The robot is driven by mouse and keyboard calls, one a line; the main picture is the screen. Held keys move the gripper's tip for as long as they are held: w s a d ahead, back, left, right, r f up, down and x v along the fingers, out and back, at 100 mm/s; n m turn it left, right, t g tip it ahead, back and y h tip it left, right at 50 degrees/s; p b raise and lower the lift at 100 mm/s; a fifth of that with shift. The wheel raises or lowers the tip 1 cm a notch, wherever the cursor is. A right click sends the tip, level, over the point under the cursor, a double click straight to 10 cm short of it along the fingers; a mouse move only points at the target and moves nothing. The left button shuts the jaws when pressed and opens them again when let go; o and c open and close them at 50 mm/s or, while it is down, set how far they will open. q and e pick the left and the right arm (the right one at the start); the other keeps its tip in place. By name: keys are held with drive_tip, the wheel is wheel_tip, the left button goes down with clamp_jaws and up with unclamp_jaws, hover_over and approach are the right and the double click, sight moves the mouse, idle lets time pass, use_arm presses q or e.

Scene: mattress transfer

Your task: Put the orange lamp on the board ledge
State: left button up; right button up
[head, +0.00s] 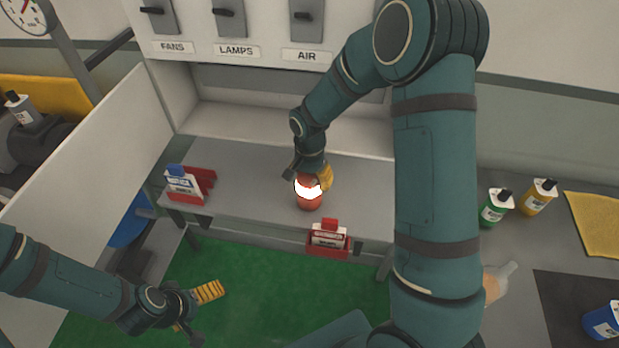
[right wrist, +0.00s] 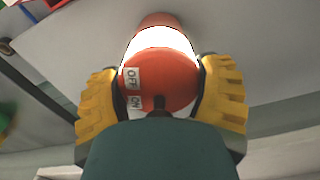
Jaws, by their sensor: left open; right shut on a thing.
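The orange lamp (head: 309,200) has a bright white band around its middle. My right gripper (head: 311,180) is shut on it from above, over the grey board ledge (head: 250,175). In the right wrist view the lamp's orange top (right wrist: 160,75) sits between the two yellow finger pads, with OFF and ON labels and a small dark lever. The lamp looks upright; I cannot tell whether its base touches the ledge. My left gripper (head: 205,312) is open and empty, low at the left over the green floor.
Red holders with cards stand on the ledge's left (head: 187,184) and front edge (head: 329,239). The switch board (head: 240,50) reads FANS, LAMPS and AIR. A white panel (head: 85,165) borders the left. Green (head: 496,206) and yellow (head: 538,196) bottles stand on the right bench.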

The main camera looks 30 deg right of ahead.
drive_tip(key=o, duration=1.3)
drive_tip(key=shift+f, duration=0.1)
drive_tip(key=shift+r, duration=0.2)
wheel_tip(320, 180, up, 12)
drive_tip(key=shift+s, duration=0.1)
